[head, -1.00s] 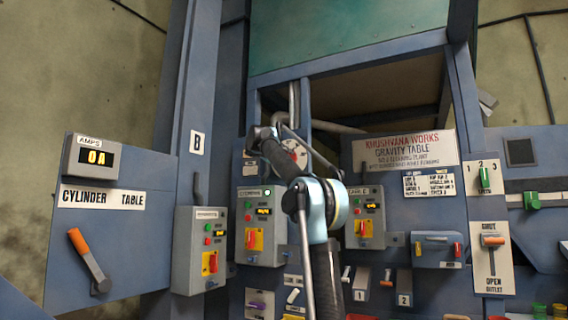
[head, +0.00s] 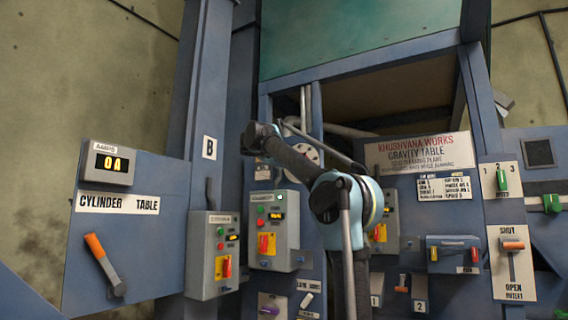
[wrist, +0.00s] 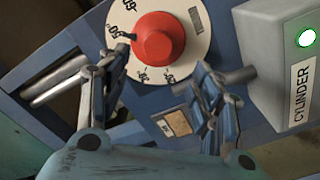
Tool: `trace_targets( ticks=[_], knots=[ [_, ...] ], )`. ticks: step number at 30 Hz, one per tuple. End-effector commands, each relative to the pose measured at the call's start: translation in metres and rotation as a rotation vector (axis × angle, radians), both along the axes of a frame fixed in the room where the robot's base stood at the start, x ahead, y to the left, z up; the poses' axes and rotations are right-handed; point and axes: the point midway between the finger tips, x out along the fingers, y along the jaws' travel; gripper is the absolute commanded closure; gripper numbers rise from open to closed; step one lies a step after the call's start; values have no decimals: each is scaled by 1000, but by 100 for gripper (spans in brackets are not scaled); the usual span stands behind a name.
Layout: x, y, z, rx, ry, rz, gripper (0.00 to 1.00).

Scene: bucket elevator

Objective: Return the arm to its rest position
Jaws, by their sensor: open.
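My gripper (wrist: 165,95) is open and empty in the wrist view, its two fingers spread apart. Past the fingertips is a red knob (wrist: 158,38) on a round cream dial with numbers. The dial (head: 300,152) also shows in the head view, partly hidden behind my arm. My arm (head: 345,200) rises from the bottom of the head view, bends at a light blue joint and reaches up and left in front of the panel. The gripper fingers cannot be made out in the head view.
A grey control box (head: 272,228) stands below the dial, with another box (head: 213,252) to its left. An orange-handled lever (head: 105,263) is on the cylinder table panel at left. A gravity table sign (head: 420,153) and a shut/open outlet lever (head: 512,246) are at right.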

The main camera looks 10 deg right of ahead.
Motion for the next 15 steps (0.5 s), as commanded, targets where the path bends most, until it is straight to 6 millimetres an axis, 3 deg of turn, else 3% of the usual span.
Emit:
trace_targets(
  ticks=[10, 13, 15],
  knots=[
    [-1, -2, -2, 2, 3, -2, 41],
    [-7, -12, -14, 21, 23, -18, 41],
    [-16, -25, -33, 43, 55, -40, 41]
  ],
)
